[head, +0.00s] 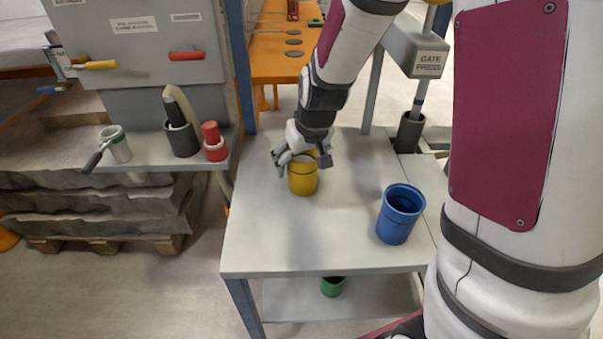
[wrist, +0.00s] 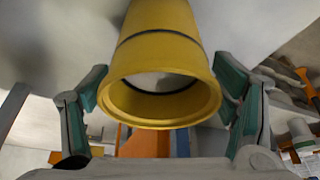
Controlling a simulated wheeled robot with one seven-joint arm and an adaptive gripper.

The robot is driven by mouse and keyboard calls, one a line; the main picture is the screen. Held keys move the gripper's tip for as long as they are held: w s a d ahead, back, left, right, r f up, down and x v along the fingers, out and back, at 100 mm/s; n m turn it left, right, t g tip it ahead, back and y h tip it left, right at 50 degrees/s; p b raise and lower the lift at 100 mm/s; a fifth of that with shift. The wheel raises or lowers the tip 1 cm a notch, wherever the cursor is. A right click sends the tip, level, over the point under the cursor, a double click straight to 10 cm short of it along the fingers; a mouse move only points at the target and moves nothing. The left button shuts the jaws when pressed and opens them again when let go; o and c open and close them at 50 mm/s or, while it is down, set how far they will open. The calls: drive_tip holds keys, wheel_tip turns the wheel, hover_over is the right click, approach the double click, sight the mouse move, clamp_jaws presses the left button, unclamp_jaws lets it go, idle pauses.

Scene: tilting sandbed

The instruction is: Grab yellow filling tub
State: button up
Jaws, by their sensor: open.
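The yellow filling tub (head: 303,178) stands upright on the grey table (head: 262,238), left of a blue tub. My gripper (head: 302,160) is at the tub's rim, coming from above and behind it. In the wrist view the yellow tub (wrist: 160,75) sits between the two open fingers (wrist: 162,98), its round mouth facing the camera. A gap shows between the tub and each finger. The inside of the tub looks pale grey.
The blue tub (head: 400,213) stands near the table's right side. A green tub (head: 333,286) is on the lower shelf. The table's front left is clear.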

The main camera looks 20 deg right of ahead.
drive_tip(key=shift+w+f, duration=0.15)
drive_tip(key=shift+f, duration=0.25)
drive_tip(key=shift+c, duration=0.4)
drive_tip(key=shift+r, duration=0.1)
drive_tip(key=c, duration=1.6)
drive_tip(key=shift+c, duration=0.2)
